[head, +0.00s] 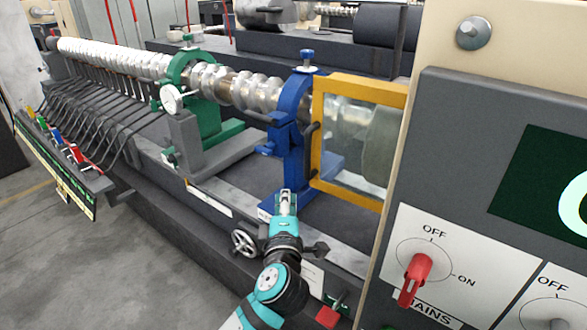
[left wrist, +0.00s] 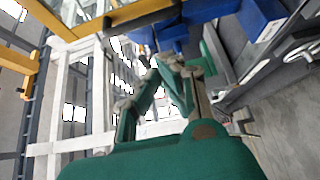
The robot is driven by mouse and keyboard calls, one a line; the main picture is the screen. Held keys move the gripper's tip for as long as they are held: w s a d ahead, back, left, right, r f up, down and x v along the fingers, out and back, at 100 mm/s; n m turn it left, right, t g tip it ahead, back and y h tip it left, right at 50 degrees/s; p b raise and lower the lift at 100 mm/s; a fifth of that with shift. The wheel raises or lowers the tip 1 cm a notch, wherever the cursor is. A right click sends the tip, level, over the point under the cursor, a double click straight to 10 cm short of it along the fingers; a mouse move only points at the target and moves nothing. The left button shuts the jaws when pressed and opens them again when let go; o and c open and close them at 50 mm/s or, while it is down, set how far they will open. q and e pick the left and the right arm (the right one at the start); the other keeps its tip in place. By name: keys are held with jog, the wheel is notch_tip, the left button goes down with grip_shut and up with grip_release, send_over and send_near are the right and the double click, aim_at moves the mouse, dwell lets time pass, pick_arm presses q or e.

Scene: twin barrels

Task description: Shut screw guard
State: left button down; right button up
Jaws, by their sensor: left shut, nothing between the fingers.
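The screw guard (head: 318,115) is a yellow frame with a clear panel, right of the blue stand in the head view. A grey disc shows through the panel. A dark handle (head: 311,138) sits at its left edge. The guard's right part is hidden behind the control panel. In the left wrist view a yellow bar (left wrist: 110,22) with a dark handle (left wrist: 154,20) crosses the top. My left gripper (head: 287,196) is shut and empty, below and left of the guard and apart from it. Its fingers (left wrist: 182,72) point towards the handle area in the wrist view. My right gripper is not in view.
A long metal screw (head: 235,85) runs through a green stand (head: 205,100) and a blue stand (head: 290,130). A handwheel (head: 244,242) is left of my left wrist. A control panel (head: 450,130) with a red switch (head: 416,272) fills the right.

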pick_arm(q)
jog(key=w+d+p, duration=0.1)
jog(key=w+d, duration=0.1)
jog(key=w, duration=0.9)
jog(key=shift+p, duration=0.4)
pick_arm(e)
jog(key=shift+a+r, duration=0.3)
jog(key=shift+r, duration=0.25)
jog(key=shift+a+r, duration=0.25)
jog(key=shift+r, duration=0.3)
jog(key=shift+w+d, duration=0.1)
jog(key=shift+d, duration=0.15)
pick_arm(q)
jog(key=shift+w+d, duration=0.3)
jog(key=shift+w, duration=0.65)
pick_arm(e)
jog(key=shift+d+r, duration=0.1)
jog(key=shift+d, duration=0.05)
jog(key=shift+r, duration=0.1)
